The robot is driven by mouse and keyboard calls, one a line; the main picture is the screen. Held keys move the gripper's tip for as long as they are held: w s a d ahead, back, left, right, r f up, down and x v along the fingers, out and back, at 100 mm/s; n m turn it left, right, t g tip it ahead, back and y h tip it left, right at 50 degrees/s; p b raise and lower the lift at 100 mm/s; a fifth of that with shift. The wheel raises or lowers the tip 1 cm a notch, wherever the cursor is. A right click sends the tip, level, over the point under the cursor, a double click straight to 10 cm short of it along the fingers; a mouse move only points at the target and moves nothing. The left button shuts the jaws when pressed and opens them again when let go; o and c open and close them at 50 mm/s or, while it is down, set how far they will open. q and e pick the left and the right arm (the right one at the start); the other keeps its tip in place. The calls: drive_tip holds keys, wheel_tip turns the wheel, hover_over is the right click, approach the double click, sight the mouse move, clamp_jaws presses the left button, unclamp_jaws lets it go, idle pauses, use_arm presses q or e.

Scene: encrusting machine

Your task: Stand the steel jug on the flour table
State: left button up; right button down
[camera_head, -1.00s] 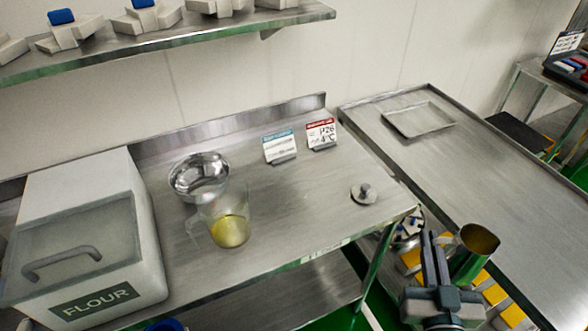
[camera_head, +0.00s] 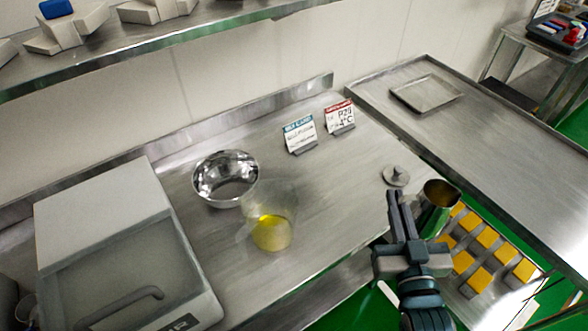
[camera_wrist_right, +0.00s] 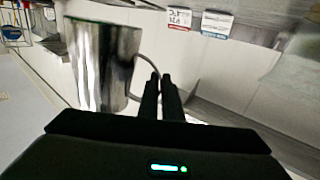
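The steel jug (camera_head: 438,207) is at the right end of the flour table (camera_head: 335,195) in the head view, beside its right edge and seemingly held in the air. My right gripper (camera_head: 398,197) is left of the jug, with its fingers close together. In the right wrist view, the jug (camera_wrist_right: 100,65) appears large and slightly tilted, and the fingers (camera_wrist_right: 160,90) are closed on its thin handle (camera_wrist_right: 148,62). The flour bin (camera_head: 110,230) stands at the left of the flour table. My left gripper is not in view.
A steel bowl (camera_head: 225,178), a clear jug with yellow liquid (camera_head: 270,230), two sign cards (camera_head: 300,133) and a small knobbed lid (camera_head: 396,176) stand on the flour table. Bare steel lies between them. A second bench (camera_head: 490,150) with a tray (camera_head: 426,93) adjoins at right.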

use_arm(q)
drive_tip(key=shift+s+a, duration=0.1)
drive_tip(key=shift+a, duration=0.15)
use_arm(e)
drive_tip(key=shift+d, duration=0.1)
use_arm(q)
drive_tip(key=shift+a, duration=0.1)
use_arm(e)
drive_tip(key=shift+w+r, duration=0.1)
drive_tip(key=shift+w, duration=0.05)
